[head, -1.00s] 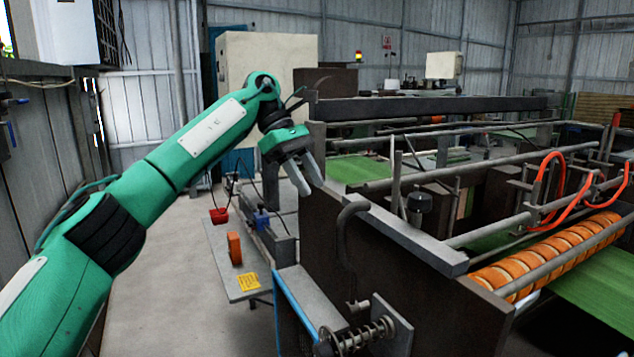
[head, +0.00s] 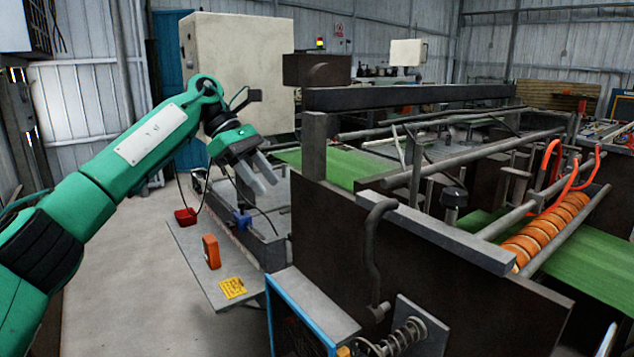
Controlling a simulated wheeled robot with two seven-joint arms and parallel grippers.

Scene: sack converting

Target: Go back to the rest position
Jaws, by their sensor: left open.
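My left gripper (head: 261,184) is open and empty, at the end of my green left arm, which reaches in from the left. Its two grey fingers point down and to the right. In the picture it overlaps the grey side table and is just left of the dark machine frame. I cannot tell how far it is from either. My right gripper does not show in the head view.
The dark sack machine (head: 420,290) fills the right side, with a green web (head: 585,255) and orange rollers (head: 545,232). A low table holds a red box (head: 186,216), an orange block (head: 211,251) and a yellow label (head: 232,288). Bare floor (head: 120,270) lies at left.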

